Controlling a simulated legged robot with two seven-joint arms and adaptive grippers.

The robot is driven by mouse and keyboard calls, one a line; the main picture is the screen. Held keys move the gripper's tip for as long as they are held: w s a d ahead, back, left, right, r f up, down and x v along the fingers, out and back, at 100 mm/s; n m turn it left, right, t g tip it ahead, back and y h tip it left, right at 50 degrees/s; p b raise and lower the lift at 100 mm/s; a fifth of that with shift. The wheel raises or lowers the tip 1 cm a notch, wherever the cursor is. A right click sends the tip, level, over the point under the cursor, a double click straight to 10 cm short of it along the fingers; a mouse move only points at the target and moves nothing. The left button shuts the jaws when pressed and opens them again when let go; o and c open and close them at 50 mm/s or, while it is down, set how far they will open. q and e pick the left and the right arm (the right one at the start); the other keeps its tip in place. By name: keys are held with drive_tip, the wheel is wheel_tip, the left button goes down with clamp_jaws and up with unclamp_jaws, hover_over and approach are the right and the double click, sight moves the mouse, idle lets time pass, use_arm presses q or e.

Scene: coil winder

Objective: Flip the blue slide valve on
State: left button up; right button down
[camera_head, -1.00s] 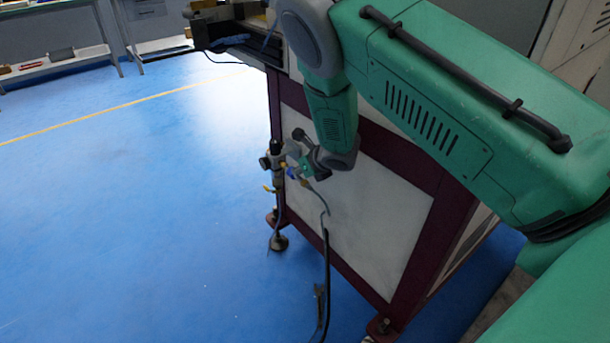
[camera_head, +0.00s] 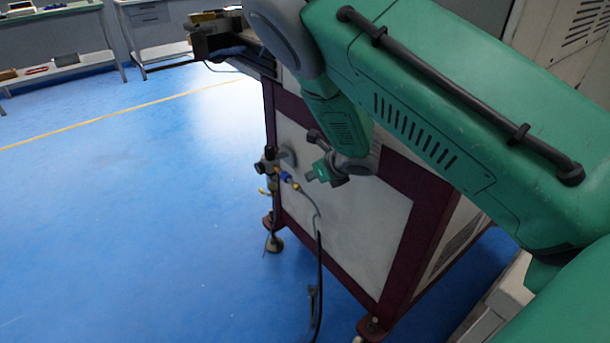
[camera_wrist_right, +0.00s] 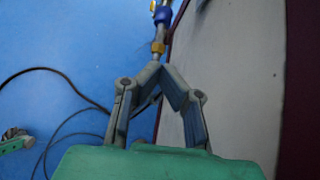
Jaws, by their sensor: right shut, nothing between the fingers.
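The blue slide valve (camera_head: 285,176) is a small blue part on the air fitting at the left corner of the machine frame. It also shows at the top of the right wrist view (camera_wrist_right: 163,16), on a thin pipe with brass-coloured ends. My right gripper (camera_head: 311,176) is to the right of the valve in the head view, apart from it. In the right wrist view, the fingers of my right gripper (camera_wrist_right: 161,70) meet at their tips, shut and empty, with the valve beyond them. The valve's slide position is too small to tell. My left gripper does not show.
The machine's pale side panel (camera_head: 340,220) in its dark red frame stands close beside the valve. A dark hose (camera_head: 318,265) hangs below it. The blue floor to the left is clear. A bench (camera_head: 60,62) stands at the far left.

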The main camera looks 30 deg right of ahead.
drive_tip(key=shift+s+d+r, duration=0.3)
drive_tip(key=shift+s+r, duration=0.3)
drive_tip(key=shift+s, duration=0.1)
drive_tip(key=shift+a, duration=0.15)
